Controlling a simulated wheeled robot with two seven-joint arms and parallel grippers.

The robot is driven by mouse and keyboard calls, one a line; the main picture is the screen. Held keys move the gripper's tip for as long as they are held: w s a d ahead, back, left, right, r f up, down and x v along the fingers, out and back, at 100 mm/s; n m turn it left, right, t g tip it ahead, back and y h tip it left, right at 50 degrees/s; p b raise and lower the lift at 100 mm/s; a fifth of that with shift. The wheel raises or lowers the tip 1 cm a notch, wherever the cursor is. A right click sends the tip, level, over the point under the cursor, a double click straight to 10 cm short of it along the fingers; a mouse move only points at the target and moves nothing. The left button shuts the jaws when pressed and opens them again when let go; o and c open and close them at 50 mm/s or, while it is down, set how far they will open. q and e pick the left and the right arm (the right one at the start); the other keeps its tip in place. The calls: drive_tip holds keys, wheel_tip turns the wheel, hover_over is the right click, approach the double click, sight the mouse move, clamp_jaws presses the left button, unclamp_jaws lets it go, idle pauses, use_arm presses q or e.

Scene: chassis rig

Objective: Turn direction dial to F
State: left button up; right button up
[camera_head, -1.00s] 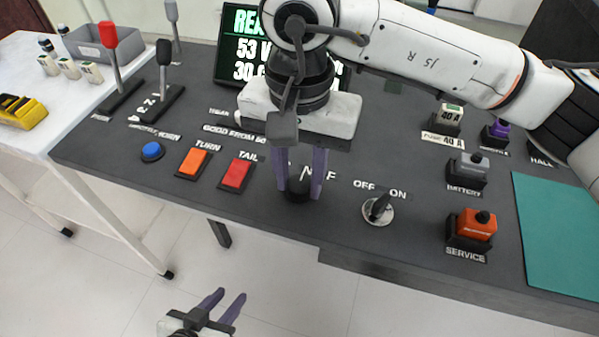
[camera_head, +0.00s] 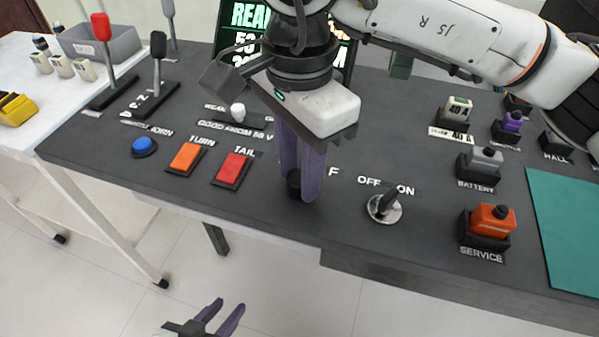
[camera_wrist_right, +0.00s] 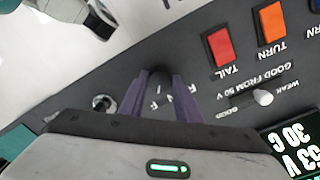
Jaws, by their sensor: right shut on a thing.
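The direction dial (camera_head: 293,184) is a small black knob near the front edge of the dark console. The letter F is printed to its right; my gripper hides the other marks in the head view. My right gripper (camera_head: 302,190) points down and is shut on the dial, one purple finger on each side. The wrist view also shows the dial (camera_wrist_right: 157,78) between both fingers, with white letters around it, too small to read surely. Which way the dial points cannot be told. My left gripper (camera_head: 222,316) is open and empty, low in front of the console.
A red TAIL button (camera_head: 233,169) and an orange TURN button (camera_head: 187,157) sit left of the dial. An OFF/ON key switch (camera_head: 384,207) is close on the right. An orange SERVICE block (camera_head: 490,222) stands further right. A lit display (camera_head: 243,15) stands behind my right arm.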

sight(299, 178)
drive_tip(key=shift+m, duration=0.8)
drive_tip(key=shift+b, duration=0.3)
drive_tip(key=o, duration=1.1)
drive_tip(key=shift+c, duration=0.2)
wheel_tip(299, 178, up, 10)
drive_tip(key=p, duration=0.1)
drive_tip(key=shift+r+p, duration=0.15)
drive_tip(key=shift+p, duration=0.15)
